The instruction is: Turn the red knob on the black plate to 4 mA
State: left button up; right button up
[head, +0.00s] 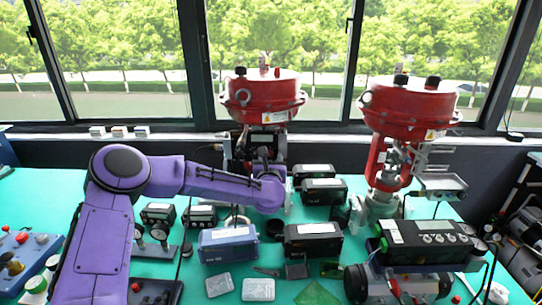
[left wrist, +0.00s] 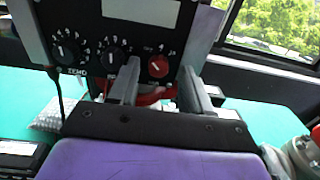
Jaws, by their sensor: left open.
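The red knob (left wrist: 158,66) sits at the right end of a row of knobs on the black plate (left wrist: 98,18), in the left wrist view. It has a white pointer line that seems to slant to the upper left; the small marks around it are too blurred to read surely. My left gripper (left wrist: 160,88) is open, with one finger on each side of the knob's lower part in the picture. I cannot tell whether the fingers touch it. In the head view my left gripper (head: 263,158) is in front of the left red actuator, and the knob is hidden. My right gripper is not in view.
Two black knobs (left wrist: 66,52) are left of the red one. Two red valve actuators (head: 263,96) (head: 410,108) stand at the back by the windows. Several boxed devices, such as a blue-grey one (head: 229,246), crowd the green table (head: 205,292) below my arm.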

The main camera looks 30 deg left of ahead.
pick_arm(q)
jog(key=shift+s+r, duration=0.4)
jog(key=shift+s, duration=0.05)
jog(key=shift+c, duration=0.4)
jog(key=shift+w+f, duration=0.1)
grip_shut()
jog(key=m+b, duration=0.3)
jog(key=m, duration=0.5)
jog(key=shift+m, duration=0.3)
